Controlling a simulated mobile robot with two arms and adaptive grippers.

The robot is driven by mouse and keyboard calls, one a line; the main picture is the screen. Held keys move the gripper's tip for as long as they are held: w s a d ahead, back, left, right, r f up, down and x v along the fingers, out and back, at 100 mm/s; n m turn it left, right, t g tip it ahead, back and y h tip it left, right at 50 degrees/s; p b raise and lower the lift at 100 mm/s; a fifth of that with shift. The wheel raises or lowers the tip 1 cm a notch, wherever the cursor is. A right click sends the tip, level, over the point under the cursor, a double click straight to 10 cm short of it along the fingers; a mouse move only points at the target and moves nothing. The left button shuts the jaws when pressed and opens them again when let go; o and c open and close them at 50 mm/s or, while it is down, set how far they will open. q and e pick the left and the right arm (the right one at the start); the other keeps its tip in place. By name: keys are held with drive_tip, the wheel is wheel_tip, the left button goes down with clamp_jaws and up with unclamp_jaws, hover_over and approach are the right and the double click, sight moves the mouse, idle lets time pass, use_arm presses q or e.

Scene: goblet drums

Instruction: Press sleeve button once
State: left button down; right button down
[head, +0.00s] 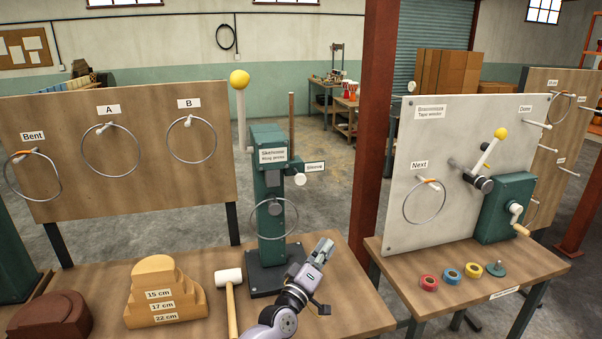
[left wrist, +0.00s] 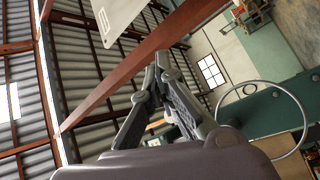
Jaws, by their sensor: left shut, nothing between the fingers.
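The green ring press (head: 268,190) stands on the bench with a yellow-knobbed lever (head: 239,80) at its upper left. A white round button (head: 300,179) sticks out on its right side, beside the small Sleeve label (head: 314,167). A metal ring (head: 274,217) hangs on the press front. My left gripper (head: 324,245) is shut and empty, below and slightly right of the button, apart from it. In the left wrist view its closed fingers (left wrist: 160,62) point upward; the ring (left wrist: 303,108) and part of the green press (left wrist: 255,112) show at right. The button is not clear there. My right gripper is not in view.
A mallet (head: 229,278) and stepped wooden blocks (head: 160,280) lie on the bench left of the press. A board with hanging rings (head: 60,120) stands behind. A red post (head: 376,110) and a second bench with a grey panel (head: 430,150) are at right.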

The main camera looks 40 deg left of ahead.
sight(297, 174)
use_arm(q)
drive_tip(key=a+r+n+t+y+p, duration=0.1)
drive_tip(key=a+r+n+t+y, duration=0.1)
drive_tip(key=r, duration=0.9)
drive_tip(key=shift+a+r+n+y, duration=0.2)
drive_tip(key=shift+a+n+y, duration=0.4)
drive_tip(key=shift+n, duration=0.3)
drive_tip(key=shift+w+a, duration=0.1)
drive_tip(key=shift+w, duration=0.05)
drive_tip(key=w+a+b, duration=0.5)
drive_tip(key=a+b, duration=0.1)
drive_tip(key=b, duration=0.1)
drive_tip(key=shift+w+a, duration=0.3)
drive_tip(key=shift+b, duration=0.3)
